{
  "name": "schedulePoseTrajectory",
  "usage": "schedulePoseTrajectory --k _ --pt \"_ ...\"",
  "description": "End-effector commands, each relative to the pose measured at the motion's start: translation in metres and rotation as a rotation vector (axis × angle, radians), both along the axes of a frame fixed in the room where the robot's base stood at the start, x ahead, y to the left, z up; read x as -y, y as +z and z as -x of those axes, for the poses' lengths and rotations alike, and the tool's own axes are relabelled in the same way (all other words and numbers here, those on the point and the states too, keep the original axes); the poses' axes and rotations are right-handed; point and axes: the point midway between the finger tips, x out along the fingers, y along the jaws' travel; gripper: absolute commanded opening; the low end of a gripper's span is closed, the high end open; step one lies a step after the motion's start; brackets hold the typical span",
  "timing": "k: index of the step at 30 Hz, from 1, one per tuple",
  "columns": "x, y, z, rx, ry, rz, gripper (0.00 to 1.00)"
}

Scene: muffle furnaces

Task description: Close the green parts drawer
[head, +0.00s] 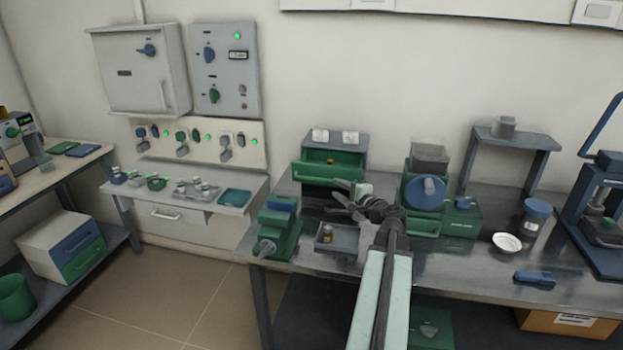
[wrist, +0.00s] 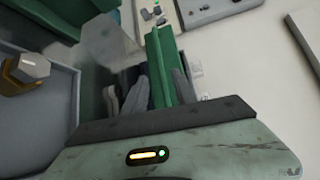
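The green parts drawer (head: 326,173) is pulled out of the grey-topped cabinet (head: 350,140) at the back of the bench. Its front faces me, and a small orange-brown item (head: 330,161) shows inside it. My gripper (head: 335,197) is just in front of and below the drawer's right part, with its fingers spread and pointing left. In the wrist view my gripper (wrist: 155,90) has a green bar (wrist: 164,60) showing between or just beyond its grey fingers. I cannot tell whether the fingers touch it.
A grey tray (head: 350,244) with a small brass-coloured item (head: 327,233) stands in front of the drawer. A green vise-like device (head: 275,232) is to the left. A green machine with a blue round front (head: 424,192) stands close on the right.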

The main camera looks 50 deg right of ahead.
Motion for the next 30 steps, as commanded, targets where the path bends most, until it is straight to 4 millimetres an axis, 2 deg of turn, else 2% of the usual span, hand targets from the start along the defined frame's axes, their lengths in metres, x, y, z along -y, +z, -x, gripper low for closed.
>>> schedulePoseTrajectory --k 4,8,19,27,28,30 --pt "-0.001 0.0 -0.003 -0.001 0.004 0.0 0.33" --pt "0.0 -0.002 -0.016 -0.001 0.009 0.0 0.33" --pt "0.011 -0.011 -0.079 0.0 0.014 0.0 0.33" --pt "0.01 -0.011 -0.083 0.0 0.013 0.0 0.33" --pt "0.01 -0.011 -0.083 0.0 0.013 0.0 0.28" --pt "0.01 -0.011 -0.083 0.0 0.014 0.0 0.08"
